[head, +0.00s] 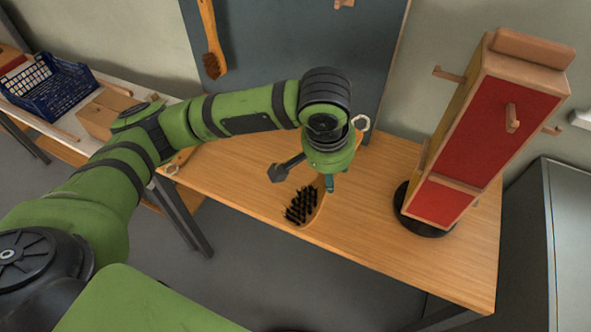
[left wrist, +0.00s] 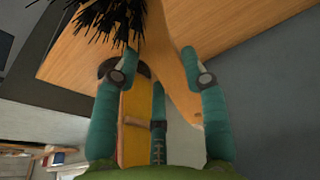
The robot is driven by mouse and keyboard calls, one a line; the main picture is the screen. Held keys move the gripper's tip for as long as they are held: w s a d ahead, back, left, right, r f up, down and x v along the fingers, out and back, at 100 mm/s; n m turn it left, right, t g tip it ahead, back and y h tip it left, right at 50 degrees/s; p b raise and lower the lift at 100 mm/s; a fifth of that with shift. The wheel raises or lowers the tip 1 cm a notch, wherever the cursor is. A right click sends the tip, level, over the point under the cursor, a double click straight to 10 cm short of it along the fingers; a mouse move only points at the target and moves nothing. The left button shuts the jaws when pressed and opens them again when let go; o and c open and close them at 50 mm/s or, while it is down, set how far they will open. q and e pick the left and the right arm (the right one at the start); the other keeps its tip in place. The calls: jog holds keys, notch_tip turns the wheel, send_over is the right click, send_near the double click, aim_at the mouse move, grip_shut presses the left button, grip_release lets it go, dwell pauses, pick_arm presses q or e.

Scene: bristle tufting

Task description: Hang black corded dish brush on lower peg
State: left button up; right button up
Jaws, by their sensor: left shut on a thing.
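A brush with black bristles (head: 300,207) and a pale wooden handle is held by my left gripper (head: 328,183), whose fingers are shut on the handle. The bristle end points to the lower left in the head view. In the left wrist view, the handle (left wrist: 178,72) passes between the teal fingers, with the bristles (left wrist: 104,20) at the top. I cannot make out its cord. A tall stand with red panels (head: 490,125) is to the right of the gripper, apart from it. It carries a front peg (head: 512,118), a left peg (head: 448,76) and a right peg (head: 552,130). I cannot tell which is the lower peg.
The wooden table (head: 370,215) is clear between brush and stand. The stand has a round black base (head: 425,222). A dark board (head: 290,45) behind holds another brush (head: 209,45). A blue crate (head: 50,85) is on the left table. A grey cabinet (head: 550,250) is at right.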

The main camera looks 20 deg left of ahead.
pick_arm(q)
jog(key=w+d+r+m+t+h+p, duration=0.35)
jog(key=w+d+r+t+h, duration=0.2)
jog(key=w, duration=0.25)
jog(key=w+a+r+n+t+p, duration=0.25)
jog(key=a+t, duration=0.65)
jog(key=a, duration=0.5)
jog(key=w+f+b, duration=0.1)
jog(key=w+b, duration=0.6)
jog(key=w, duration=0.4)
jog(key=shift+f+y+b, duration=0.15)
jog(key=shift+y+b, duration=0.25)
jog(key=shift+y, duration=0.05)
jog(key=shift+w+d, duration=0.1)
jog(key=shift+d, duration=0.05)
